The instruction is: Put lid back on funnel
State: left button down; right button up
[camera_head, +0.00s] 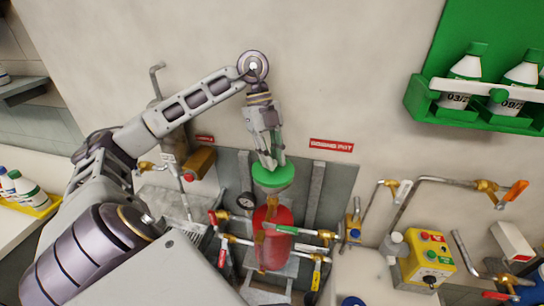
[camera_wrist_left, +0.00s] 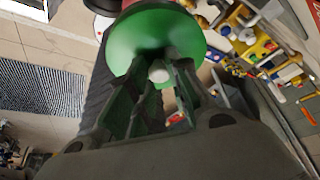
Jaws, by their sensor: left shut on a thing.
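The lid is a green disc (camera_head: 273,176) under my left gripper (camera_head: 270,160), above the red vessel (camera_head: 272,240). In the left wrist view the lid (camera_wrist_left: 150,35) shows as a broad green disc with a pale knob between the fingertips (camera_wrist_left: 160,76). My left gripper is shut on this knob and points down. My right gripper is not in view.
Pipes with coloured valve handles (camera_head: 283,229) and a gauge (camera_head: 245,201) surround the red vessel. A yellow control box (camera_head: 427,258) stands to the right. A green wall shelf (camera_head: 490,119) holds white bottles at upper right. A yellow tray (camera_head: 42,206) with bottles is at left.

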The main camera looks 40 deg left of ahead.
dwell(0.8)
pick_arm(q)
jog(key=c, duration=1.3)
grip_release()
jog(key=shift+o, duration=0.2)
jog(key=o, duration=0.5)
jog(key=shift+r, duration=0.15)
jog(key=shift+r+p, duration=2.3)
jog(key=shift+p, duration=0.15)
jog(key=shift+r+p, duration=0.4)
jog(key=shift+r, duration=0.65)
